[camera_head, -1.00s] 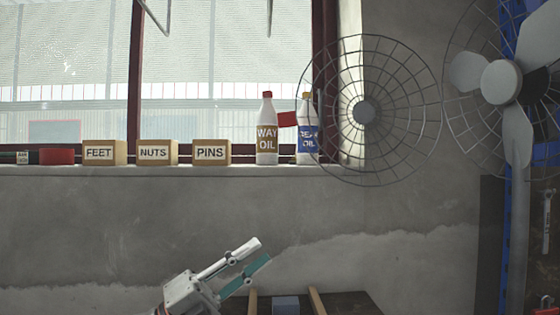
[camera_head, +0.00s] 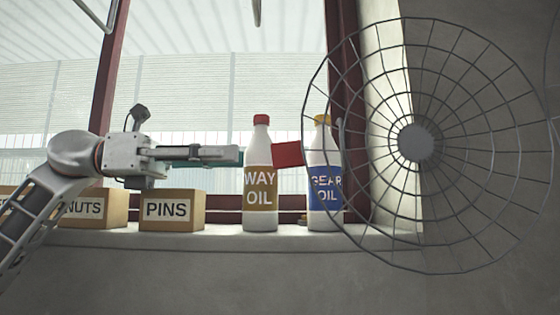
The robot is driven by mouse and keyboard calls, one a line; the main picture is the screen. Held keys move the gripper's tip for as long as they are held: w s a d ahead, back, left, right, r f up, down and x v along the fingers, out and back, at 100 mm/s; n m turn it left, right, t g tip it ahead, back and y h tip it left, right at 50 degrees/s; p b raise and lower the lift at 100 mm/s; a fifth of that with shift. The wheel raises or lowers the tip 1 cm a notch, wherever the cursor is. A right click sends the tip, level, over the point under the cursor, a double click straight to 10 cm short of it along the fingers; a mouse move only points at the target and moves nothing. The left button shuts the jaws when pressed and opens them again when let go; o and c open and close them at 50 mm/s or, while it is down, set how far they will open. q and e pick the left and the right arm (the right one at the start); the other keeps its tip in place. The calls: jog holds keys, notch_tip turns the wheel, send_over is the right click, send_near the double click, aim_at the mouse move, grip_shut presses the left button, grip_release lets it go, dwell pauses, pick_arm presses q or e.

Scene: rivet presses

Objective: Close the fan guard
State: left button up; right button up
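The fan guard (camera_head: 417,142) is a round grey wire cage with a solid hub, at the right of the head view. It hangs open in front of the wall and window edge. A red tab (camera_head: 288,153) shows at its left rim and appears to belong to it. My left gripper (camera_head: 240,156) comes in from the left at the tab's height, its fingers pointing right, a short way left of the tab in the picture. My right gripper is not in view.
On the window sill (camera_head: 290,238) stand a way oil bottle (camera_head: 261,190), a gear oil bottle (camera_head: 323,195) partly behind the guard, a PINS box (camera_head: 171,210) and a NUTS box (camera_head: 95,208). Only a thin wire edge (camera_head: 553,75) shows at the far right.

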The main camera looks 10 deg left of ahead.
pick_arm(q)
jog(key=d, duration=0.5)
jog(key=w+d+p, duration=0.1)
jog(key=d, duration=0.1)
jog(key=shift+d+r, duration=0.25)
jog(key=shift+r, duration=0.05)
grip_shut()
